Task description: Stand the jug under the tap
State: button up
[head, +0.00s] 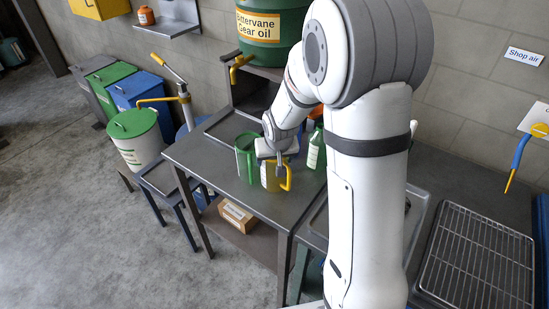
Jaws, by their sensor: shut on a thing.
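A jug (268,178) with a yellow handle is at the middle of the steel bench. My gripper (280,168) reaches down from above and is shut on the jug near its rim and handle. The gripper and wrist hide part of the jug's top, and I cannot tell whether its base touches the bench. The yellow tap (240,64) sticks out at the lower left of a green gear oil drum (262,27), behind the jug and higher up. The jug is apart from the tap.
A green container (245,150) stands just left of the jug, and a white-and-green bottle (317,152) stands to its right. The steel bench (225,195) is clear at the front left. A hand pump (183,93) and bins stand left. A wire rack (475,255) lies right.

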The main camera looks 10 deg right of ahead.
jog(key=shift+f, duration=0.2)
jog(key=o, duration=0.7)
jog(key=shift+r, duration=0.1)
